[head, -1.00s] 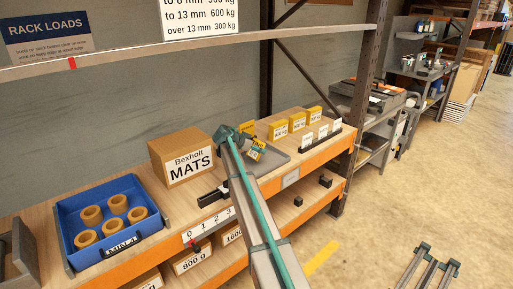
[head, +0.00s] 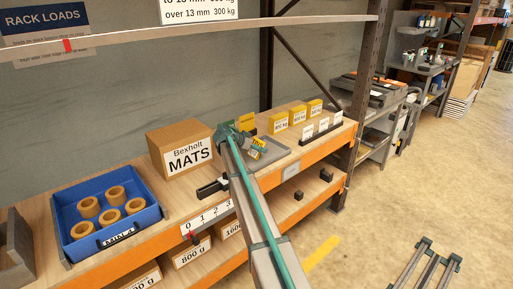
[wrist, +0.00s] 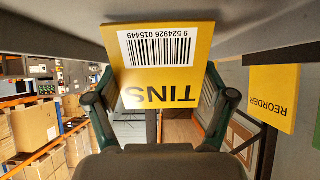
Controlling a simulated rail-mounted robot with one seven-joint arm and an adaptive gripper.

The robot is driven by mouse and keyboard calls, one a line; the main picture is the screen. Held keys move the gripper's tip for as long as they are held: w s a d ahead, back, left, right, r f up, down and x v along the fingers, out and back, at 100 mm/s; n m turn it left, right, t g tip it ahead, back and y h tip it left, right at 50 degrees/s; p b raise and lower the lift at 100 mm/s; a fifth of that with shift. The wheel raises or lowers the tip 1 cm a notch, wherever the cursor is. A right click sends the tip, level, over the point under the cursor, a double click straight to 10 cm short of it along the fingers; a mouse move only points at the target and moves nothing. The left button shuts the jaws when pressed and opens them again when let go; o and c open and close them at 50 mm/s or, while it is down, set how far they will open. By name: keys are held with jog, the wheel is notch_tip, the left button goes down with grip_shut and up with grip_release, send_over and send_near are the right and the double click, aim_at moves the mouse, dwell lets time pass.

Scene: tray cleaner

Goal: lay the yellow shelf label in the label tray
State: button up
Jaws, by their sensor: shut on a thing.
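The yellow shelf label (wrist: 160,65), printed with a barcode and "TINS", is held between the two fingers of my gripper (wrist: 160,103) in the wrist view, its text upside down there. In the head view, my gripper (head: 247,141) is above the right part of the wooden shelf, with the yellow label (head: 259,144) at its tip. A flat grey tray (head: 277,154), seemingly the label tray, lies on the shelf below and beside the gripper, partly hidden by my arm. I cannot tell the gap between label and tray.
A yellow "REORDER" card (wrist: 272,98) is close on the right in the wrist view. A Bexholt mats box (head: 181,148) stands left of the gripper. Yellow boxes (head: 298,117) and white cards (head: 323,125) stand to the right. A blue bin (head: 75,225) holds several rings.

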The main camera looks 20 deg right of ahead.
jog(key=o, duration=0.9)
jog(key=v, duration=1.2)
